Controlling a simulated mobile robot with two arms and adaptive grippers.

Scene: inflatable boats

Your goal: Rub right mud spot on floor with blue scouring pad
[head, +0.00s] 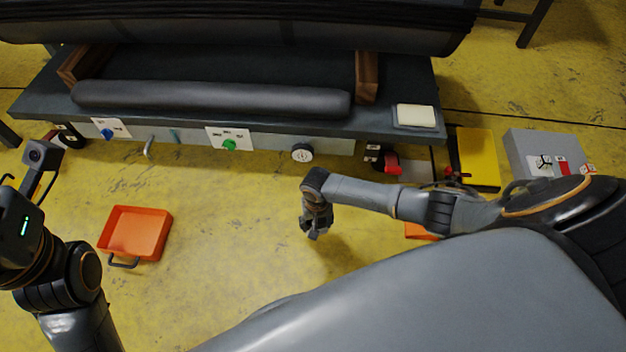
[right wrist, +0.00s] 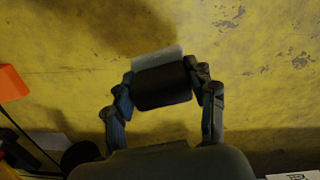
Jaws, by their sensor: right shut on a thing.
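My right gripper (head: 316,232) hangs low over the yellow floor in the head view, in front of the dark bench. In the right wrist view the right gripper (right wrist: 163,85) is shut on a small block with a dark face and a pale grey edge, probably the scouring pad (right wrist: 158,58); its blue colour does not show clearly. Whether the pad touches the floor I cannot tell. Dark worn marks (right wrist: 230,18) show on the floor ahead; no mud spot stands out clearly. My left gripper (head: 22,195) is at the far left edge, its fingers partly cut off.
An orange tray (head: 135,232) lies on the floor at left. The dark bench (head: 230,120) with labelled knobs runs along the back, with a pale block (head: 415,116) on its right end. A yellow panel (head: 478,158) and grey box (head: 545,150) stand at right.

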